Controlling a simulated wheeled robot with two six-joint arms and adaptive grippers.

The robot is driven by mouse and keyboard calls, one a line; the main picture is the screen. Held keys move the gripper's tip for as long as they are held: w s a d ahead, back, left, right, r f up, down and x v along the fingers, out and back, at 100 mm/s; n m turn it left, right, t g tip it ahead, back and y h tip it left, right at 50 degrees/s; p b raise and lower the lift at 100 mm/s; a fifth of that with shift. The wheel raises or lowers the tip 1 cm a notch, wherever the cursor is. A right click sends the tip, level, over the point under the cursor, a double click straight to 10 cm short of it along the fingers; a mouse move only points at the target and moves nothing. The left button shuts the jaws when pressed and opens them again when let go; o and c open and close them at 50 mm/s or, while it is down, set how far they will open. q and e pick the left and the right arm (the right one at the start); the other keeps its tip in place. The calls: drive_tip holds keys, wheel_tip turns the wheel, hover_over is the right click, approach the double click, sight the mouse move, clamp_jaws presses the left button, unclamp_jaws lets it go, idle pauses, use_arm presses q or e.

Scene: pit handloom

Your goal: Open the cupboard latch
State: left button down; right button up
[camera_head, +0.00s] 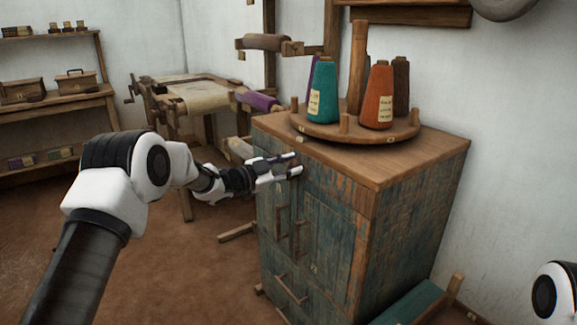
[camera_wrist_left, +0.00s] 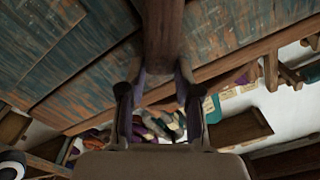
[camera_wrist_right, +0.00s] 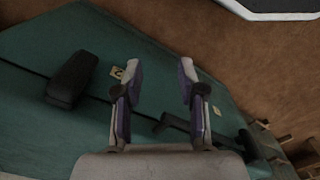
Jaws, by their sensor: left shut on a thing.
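The worn blue-green wooden cupboard (camera_head: 335,235) stands at the right of the head view, its doors closed. My left gripper (camera_head: 296,163) is at the upper part of its front, just under the top edge. In the left wrist view, my left gripper (camera_wrist_left: 160,72) is shut on a brown wooden piece (camera_wrist_left: 163,30), which looks like the cupboard latch. In the head view the fingers hide the latch. Two upright door handles (camera_head: 281,222) sit below the gripper. My right gripper (camera_wrist_right: 160,75) is open and empty in the right wrist view, above a teal surface.
A round wooden stand (camera_head: 340,131) on the cupboard top holds a teal cone (camera_head: 323,92), an orange cone (camera_head: 378,97) and others. A loom frame (camera_head: 190,95) stands behind. A teal-topped object (camera_head: 408,303) lies at the cupboard's right foot. Open floor lies left of the cupboard.

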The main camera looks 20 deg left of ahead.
use_arm(q)
drive_tip(key=m, duration=0.1)
drive_tip(key=m+b, duration=0.1)
drive_tip(key=shift+s+d+f+m, duration=0.1)
drive_tip(key=shift+f+m, duration=0.15)
drive_tip(key=shift+m, duration=0.15)
drive_tip(key=m+b, duration=0.1)
drive_tip(key=m, duration=0.1)
drive_tip(key=m+b, duration=0.2)
drive_tip(key=m, duration=0.1)
drive_tip(key=m+b, duration=0.2)
drive_tip(key=m, duration=0.1)
drive_tip(key=shift+s+d+f, duration=0.1)
drive_tip(key=shift+d+f, duration=0.05)
drive_tip(key=shift+f, duration=0.25)
drive_tip(key=shift+m, duration=0.3)
drive_tip(key=c, duration=0.8)
unclamp_jaws()
